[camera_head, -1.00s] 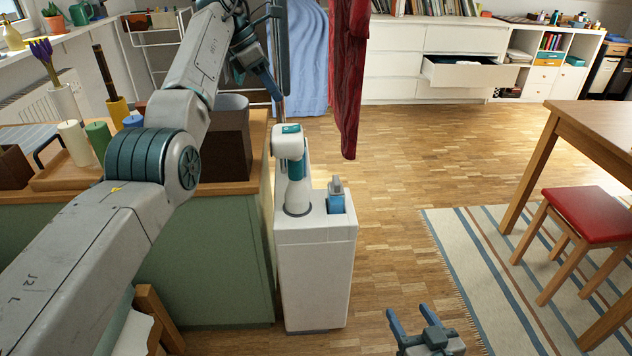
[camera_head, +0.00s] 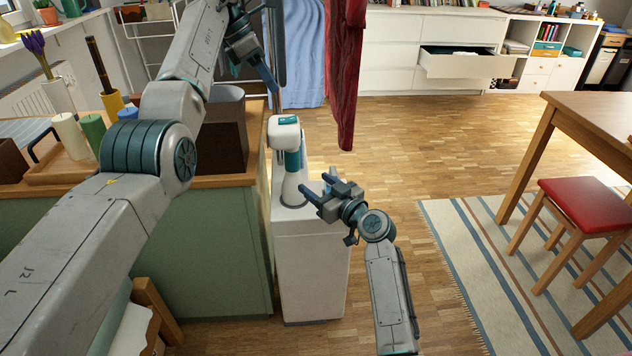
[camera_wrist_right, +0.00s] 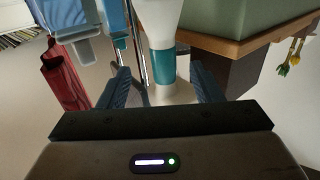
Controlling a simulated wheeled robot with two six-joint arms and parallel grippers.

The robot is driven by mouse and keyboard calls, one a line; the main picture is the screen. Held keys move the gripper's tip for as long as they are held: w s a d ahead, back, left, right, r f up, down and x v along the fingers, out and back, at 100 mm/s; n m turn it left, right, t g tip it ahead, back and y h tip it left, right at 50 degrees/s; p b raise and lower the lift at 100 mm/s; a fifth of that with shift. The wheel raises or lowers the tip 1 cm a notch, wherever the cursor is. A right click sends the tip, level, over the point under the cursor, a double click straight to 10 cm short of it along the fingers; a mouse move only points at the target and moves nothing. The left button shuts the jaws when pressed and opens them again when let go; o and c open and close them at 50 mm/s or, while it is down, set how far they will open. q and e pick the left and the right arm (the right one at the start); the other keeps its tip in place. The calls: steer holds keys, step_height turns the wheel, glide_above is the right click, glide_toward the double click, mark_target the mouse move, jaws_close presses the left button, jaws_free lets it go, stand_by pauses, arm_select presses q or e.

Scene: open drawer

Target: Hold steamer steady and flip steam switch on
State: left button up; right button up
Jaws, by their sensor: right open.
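The steamer (camera_head: 293,165), white with a teal band and teal top, stands upright on a white pedestal (camera_head: 310,270). Its white and teal body also shows in the right wrist view (camera_wrist_right: 163,65), in line with the gap between the fingers. My right gripper (camera_head: 318,185) is open, just right of the steamer's lower body. I cannot tell whether its fingertips touch the steamer. The steam switch cannot be made out. My left gripper (camera_head: 266,82) is above and behind the steamer, by a thin upright pole; its jaw gap is not clear.
A green cabinet (camera_head: 210,250) with a wooden top stands left of the pedestal, bearing a dark bin (camera_head: 222,130). A red garment (camera_head: 342,80) hangs behind the steamer. A table (camera_head: 590,120) and red stool (camera_head: 590,210) are right.

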mark_target(289, 162)
steer(key=x, duration=0.7)
steer(key=r+x, duration=0.1)
steer(key=x, duration=0.3)
steer(key=shift+w+a, duration=0.2)
steer(key=shift+a, duration=0.15)
